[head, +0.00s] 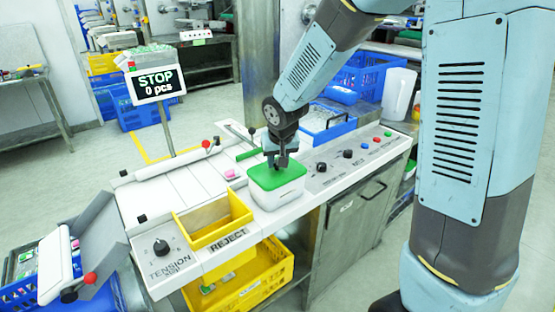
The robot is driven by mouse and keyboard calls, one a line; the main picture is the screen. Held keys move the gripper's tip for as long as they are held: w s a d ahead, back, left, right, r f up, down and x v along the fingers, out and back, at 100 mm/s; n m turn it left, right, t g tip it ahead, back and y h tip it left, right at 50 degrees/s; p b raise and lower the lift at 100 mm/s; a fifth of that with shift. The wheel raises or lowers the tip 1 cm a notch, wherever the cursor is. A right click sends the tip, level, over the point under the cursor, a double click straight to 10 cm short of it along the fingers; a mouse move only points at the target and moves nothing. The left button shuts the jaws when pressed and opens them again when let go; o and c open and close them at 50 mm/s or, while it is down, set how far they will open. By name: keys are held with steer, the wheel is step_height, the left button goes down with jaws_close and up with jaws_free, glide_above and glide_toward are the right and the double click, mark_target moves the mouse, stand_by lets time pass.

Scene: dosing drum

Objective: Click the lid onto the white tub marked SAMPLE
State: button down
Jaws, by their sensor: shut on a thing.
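A white tub (280,196) stands upright at the front edge of the machine's white worktop, just right of the yellow reject bin. A green lid (268,178) lies over the tub's top. Any SAMPLE marking is too small to read here. My gripper (277,164) points down from above, shut on the middle of the green lid. Whether the lid's rim is fully seated on the tub all round cannot be told from this view.
A yellow reject bin (238,210) sits left of the tub. A panel with knobs and buttons (340,160) is to the right. A blue basket (322,128) stands behind. A STOP display (156,84) rises at the back left. The white belt surface (165,197) is mostly clear.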

stand_by(0.3)
steer(key=c, duration=0.8)
jaws_free()
steer(key=shift+o, duration=0.7)
steer(key=o, duration=0.4)
steer(key=shift+r, duration=3.45)
jaws_close()
